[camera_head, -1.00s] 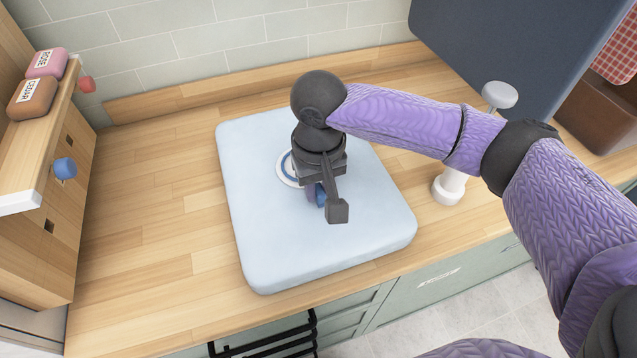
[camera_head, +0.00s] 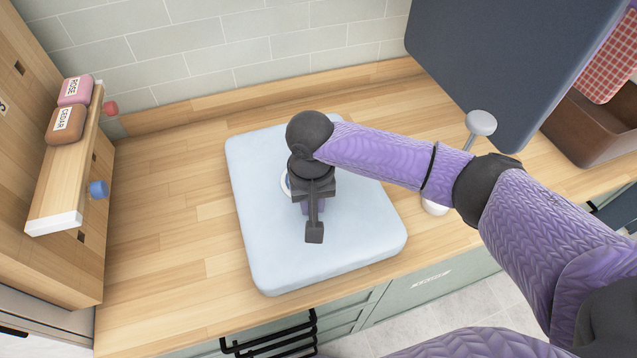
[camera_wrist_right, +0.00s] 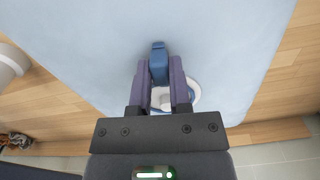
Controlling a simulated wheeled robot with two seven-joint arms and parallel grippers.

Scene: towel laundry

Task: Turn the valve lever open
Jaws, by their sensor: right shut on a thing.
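A valve with a round white base (camera_head: 286,185) and a blue ring sits on a light blue slab (camera_head: 345,250). Its white base also shows in the right wrist view (camera_wrist_right: 193,92). The blue valve lever (camera_wrist_right: 158,58) stands between the fingers of my right gripper (camera_wrist_right: 159,78), which is shut on it. In the head view my right gripper (camera_head: 314,206) is over the middle of the slab and hides the lever and most of the base. My left gripper is in neither view.
The slab lies on a wooden counter (camera_head: 165,230). A wooden shelf (camera_head: 70,180) with pink and brown soap blocks and coloured knobs stands at the left. A white post with a grey round top (camera_head: 481,123) and a dark blue panel (camera_head: 490,50) are at the right.

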